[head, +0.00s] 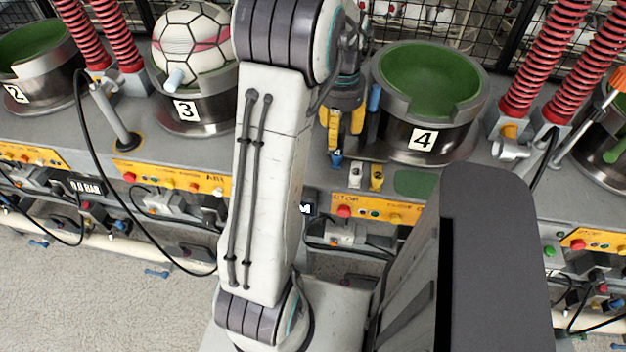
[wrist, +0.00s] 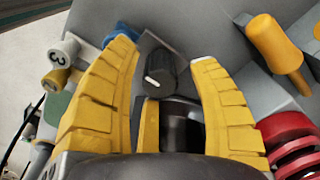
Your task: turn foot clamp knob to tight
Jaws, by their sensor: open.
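A dark knob (wrist: 155,72) with a white pointer line shows in the wrist view, between the tips of my yellow fingers. I take it for the foot clamp knob; no label on it is readable. My gripper (head: 341,130) is open beside the station 4 cup in the head view. In the wrist view my gripper (wrist: 165,68) has its fingers spread on either side of the knob, with gaps showing. I cannot tell how deep the fingertips reach around it. In the head view the knob is not distinguishable near my gripper.
The station 4 cup (head: 420,151), with a green inside, stands close right of my gripper. White (head: 356,175) and yellow (head: 376,178) numbered pieces lie in front. A yellow handle (wrist: 276,45) and red spring (wrist: 292,140) are right in the wrist view. A ball (head: 192,45) sits in station 3.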

